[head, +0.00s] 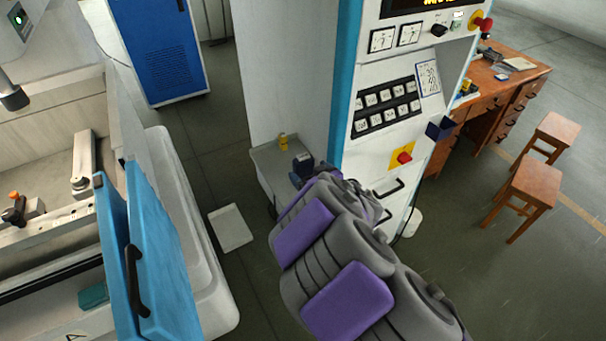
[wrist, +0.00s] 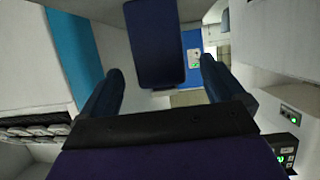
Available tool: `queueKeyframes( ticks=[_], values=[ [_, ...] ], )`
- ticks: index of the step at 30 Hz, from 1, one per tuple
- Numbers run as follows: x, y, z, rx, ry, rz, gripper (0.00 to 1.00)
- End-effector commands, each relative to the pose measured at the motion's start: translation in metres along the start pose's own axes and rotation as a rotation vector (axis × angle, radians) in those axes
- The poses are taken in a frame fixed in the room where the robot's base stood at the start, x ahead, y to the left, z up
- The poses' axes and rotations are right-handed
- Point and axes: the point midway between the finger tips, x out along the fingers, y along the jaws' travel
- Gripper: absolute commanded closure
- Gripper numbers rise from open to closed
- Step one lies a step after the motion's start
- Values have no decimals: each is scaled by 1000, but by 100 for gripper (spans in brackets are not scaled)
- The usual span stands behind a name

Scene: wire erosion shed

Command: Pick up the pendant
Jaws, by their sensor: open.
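My gripper (wrist: 161,68) shows in the wrist view with its two dark fingers spread apart. A dark navy flat-faced block (wrist: 155,42) stands upright in the gap between the fingertips in that view. It looks like the pendant, but I cannot tell for sure. Whether the fingers touch it is not clear; a gap shows on each side. In the head view my arm reaches away towards the foot of the white control cabinet (head: 345,95), and hides most of my gripper. A small dark block (head: 303,165) shows just past the arm's end.
The machine's blue door (head: 160,265) is at left. A white tray (head: 230,228) lies on the floor. A desk (head: 490,100) and stools (head: 530,188) stand right.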

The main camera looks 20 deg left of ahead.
Motion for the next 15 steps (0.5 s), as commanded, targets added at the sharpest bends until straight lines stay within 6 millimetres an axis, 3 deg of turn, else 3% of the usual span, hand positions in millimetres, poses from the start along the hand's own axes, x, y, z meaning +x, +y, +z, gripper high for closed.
queueKeyframes(
  ticks=[8,15],
  values=[
    [33,1,2,0,4,-2,4],
    [37,1,1,-1,2,-1,4]
  ],
)
